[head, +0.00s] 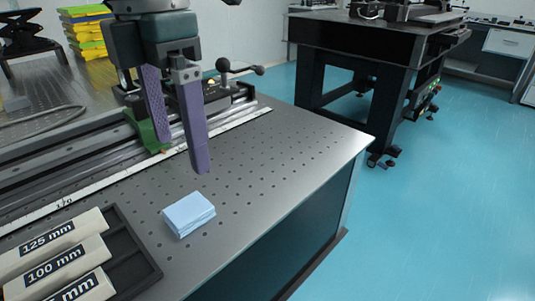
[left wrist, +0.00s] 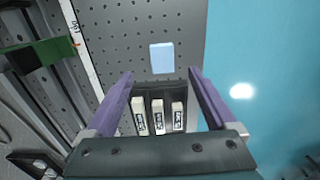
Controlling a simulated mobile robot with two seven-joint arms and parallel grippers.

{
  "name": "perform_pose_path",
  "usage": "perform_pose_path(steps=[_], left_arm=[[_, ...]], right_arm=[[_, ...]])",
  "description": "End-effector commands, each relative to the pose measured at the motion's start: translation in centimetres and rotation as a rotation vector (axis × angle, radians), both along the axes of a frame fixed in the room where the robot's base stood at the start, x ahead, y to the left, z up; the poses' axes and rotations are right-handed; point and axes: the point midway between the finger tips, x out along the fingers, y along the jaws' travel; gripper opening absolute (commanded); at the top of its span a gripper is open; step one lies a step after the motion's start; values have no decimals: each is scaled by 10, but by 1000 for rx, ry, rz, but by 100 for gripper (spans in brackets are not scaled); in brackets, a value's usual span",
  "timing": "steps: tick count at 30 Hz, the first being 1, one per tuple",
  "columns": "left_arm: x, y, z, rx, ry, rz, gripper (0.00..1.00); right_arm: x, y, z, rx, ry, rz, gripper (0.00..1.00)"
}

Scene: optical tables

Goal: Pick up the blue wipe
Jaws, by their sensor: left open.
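The blue wipe (head: 189,213) is a light blue folded stack lying flat on the perforated optical table (head: 255,165), close to its front edge. It also shows in the left wrist view (left wrist: 162,57), beyond and between the fingertips. My left gripper (head: 180,155) has purple fingers and hangs above the table, behind the wipe in the head view. Its fingers are apart with nothing between them, and it does not touch the wipe. In the left wrist view the left gripper (left wrist: 160,82) also shows spread fingers. My right gripper is not in view.
A black tray (head: 137,262) with white blocks labelled in mm lies left of the wipe. A rail (head: 70,170) with a ruler and a green part (head: 150,135) runs behind. The table ends at the right, above blue floor (head: 430,215). Another table (head: 330,35) stands behind.

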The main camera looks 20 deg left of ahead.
Motion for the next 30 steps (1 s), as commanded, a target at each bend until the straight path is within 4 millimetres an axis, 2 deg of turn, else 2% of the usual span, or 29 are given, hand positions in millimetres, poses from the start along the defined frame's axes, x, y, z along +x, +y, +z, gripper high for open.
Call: perform_pose_path(steps=[18,21,27,30], left_arm=[[0,-2,-88,-3,6,-3,90],[0,-2,-94,-4,4,-4,90],[0,-2,-94,-3,2,-4,90],[0,-2,-94,-3,2,-4,81]], right_arm=[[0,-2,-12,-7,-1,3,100],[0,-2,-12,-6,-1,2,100],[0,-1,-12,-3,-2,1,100],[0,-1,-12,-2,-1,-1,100]])
